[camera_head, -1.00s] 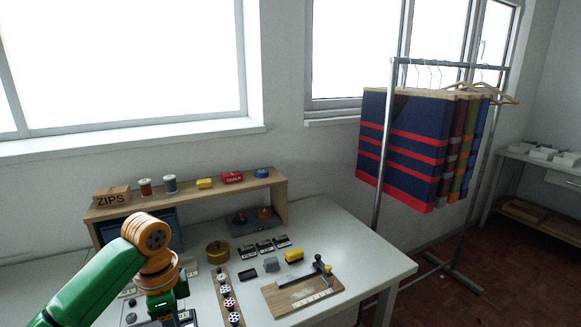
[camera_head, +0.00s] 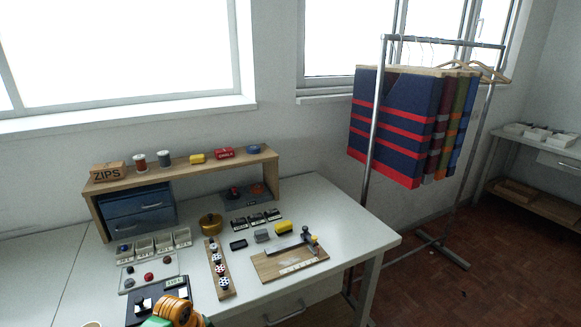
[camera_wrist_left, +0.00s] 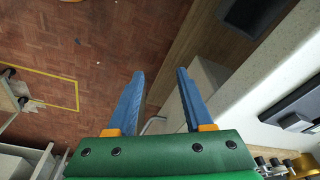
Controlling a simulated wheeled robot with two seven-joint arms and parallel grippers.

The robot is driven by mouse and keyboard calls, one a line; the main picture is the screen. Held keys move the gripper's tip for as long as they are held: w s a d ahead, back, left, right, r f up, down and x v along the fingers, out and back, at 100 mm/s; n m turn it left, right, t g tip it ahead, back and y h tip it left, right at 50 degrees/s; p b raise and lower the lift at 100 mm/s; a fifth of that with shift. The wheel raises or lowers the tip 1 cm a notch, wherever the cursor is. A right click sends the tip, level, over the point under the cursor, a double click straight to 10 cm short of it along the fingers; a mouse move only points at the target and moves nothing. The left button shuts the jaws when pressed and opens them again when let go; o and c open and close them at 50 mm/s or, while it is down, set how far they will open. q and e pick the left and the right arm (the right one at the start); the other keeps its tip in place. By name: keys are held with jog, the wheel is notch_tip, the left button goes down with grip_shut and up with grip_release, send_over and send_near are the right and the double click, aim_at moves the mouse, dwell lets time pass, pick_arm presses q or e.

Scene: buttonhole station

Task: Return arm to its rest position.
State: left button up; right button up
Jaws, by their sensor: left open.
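My left gripper (camera_wrist_left: 160,100) shows in the left wrist view with its two blue fingers spread apart and nothing between them. It hangs over the brown tiled floor (camera_wrist_left: 100,60), beside the edge of the table. In the head view only an orange joint and a bit of green of my left arm (camera_head: 175,308) show at the bottom edge, and the gripper itself is out of that picture. My right gripper is in neither view.
The white worktable (camera_head: 345,235) carries a wooden shelf (camera_head: 230,163), a blue drawer unit (camera_head: 140,208), small bins (camera_head: 163,243), a brass pot (camera_head: 210,224), a strip with several buttons (camera_head: 219,268) and a cutting board (camera_head: 290,262). A garment rack (camera_head: 372,140) stands right.

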pick_arm(q)
jog(key=s+a+f+n, duration=0.1)
jog(key=s+f+n, duration=0.3)
jog(key=s+f, duration=1.55)
jog(key=s, duration=0.6)
jog(key=s+d+f+n+y, duration=0.1)
jog(key=s+f, duration=0.3)
jog(key=s, duration=0.6)
jog(key=shift+s+f+g, duration=0.35)
jog(key=shift+s+g, duration=0.05)
